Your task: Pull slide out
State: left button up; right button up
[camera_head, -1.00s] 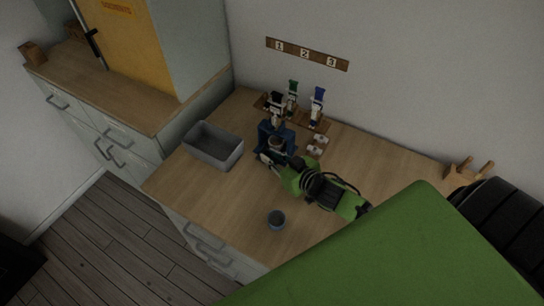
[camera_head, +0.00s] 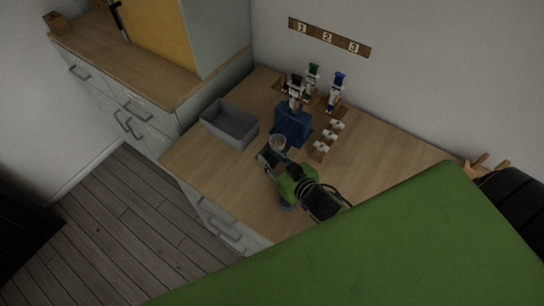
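A blue device (camera_head: 292,128) stands on the wooden worktop, with a pale round part (camera_head: 278,143) at its front. I cannot make out a separate slide on it. My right gripper (camera_head: 266,159), on a green and black arm, is at the device's front left, close to the round part. Whether its fingers touch the device is unclear, and its opening is too small and dark to judge. My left gripper is out of view.
A grey open bin (camera_head: 230,123) stands left of the device. Behind it are several bottle-like items with green, black and blue tops (camera_head: 338,82). A wooden holder (camera_head: 319,153) with small white pieces is to the right. A small cup (camera_head: 287,207) is partly hidden by my arm.

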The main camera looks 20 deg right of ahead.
dwell(0.3)
jog(key=v, duration=1.2)
dwell(0.4)
